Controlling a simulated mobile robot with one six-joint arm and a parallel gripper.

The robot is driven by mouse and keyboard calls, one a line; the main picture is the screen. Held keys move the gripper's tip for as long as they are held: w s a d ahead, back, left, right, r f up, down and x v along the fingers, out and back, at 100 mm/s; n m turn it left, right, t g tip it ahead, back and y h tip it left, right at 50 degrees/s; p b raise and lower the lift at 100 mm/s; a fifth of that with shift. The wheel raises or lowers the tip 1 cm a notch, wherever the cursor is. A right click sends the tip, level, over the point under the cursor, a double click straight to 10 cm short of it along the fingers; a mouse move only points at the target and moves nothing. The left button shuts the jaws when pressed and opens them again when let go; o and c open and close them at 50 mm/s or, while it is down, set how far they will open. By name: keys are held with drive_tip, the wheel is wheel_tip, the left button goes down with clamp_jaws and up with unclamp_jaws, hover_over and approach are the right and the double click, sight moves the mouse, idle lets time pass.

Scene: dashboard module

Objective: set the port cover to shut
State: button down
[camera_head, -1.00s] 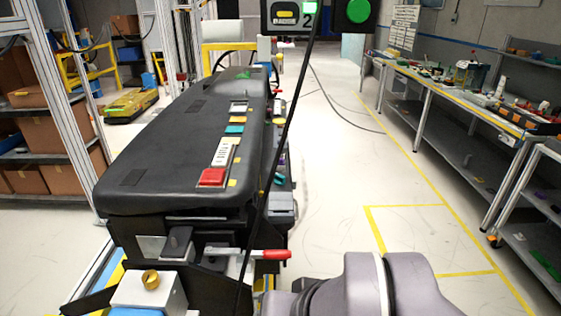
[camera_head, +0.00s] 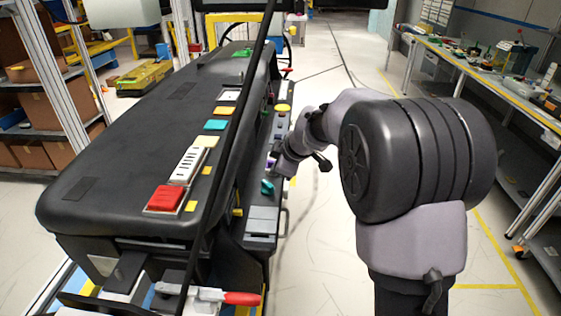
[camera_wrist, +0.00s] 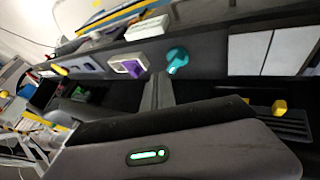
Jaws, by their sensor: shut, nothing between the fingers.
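A small light-framed unit with a purple part (camera_wrist: 131,67) sits on the dashboard's side panel in the wrist view. It may be the port and its cover; I cannot tell the cover's angle. In the head view a bit of purple (camera_head: 271,161) shows beside my gripper (camera_head: 282,167), which partly hides that area. A teal knob (camera_wrist: 177,60) is just right of the purple unit in the wrist view. My gripper (camera_wrist: 159,88) is shut and empty, its tip pointing at the panel below and between these two. Contact cannot be made out.
The black dashboard module (camera_head: 130,150) carries a red button (camera_head: 165,198) and several coloured tiles on top. A red-handled clamp (camera_head: 240,298) sticks out at its near end. Grey flaps (camera_head: 262,222) lie near the knob. A workbench (camera_head: 500,90) runs along the right, with open floor between.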

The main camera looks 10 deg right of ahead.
sight(274, 180)
drive_tip(key=x, duration=0.4)
drive_tip(key=shift+s+b, duration=0.1)
drive_tip(key=shift+b, duration=0.2)
drive_tip(key=w, duration=0.1)
drive_tip(key=w+d, duration=0.1)
drive_tip(key=w, duration=0.1)
drive_tip(key=shift+w+d, duration=0.1)
drive_tip(key=shift+w, duration=0.35)
drive_tip(key=shift+r, duration=0.1)
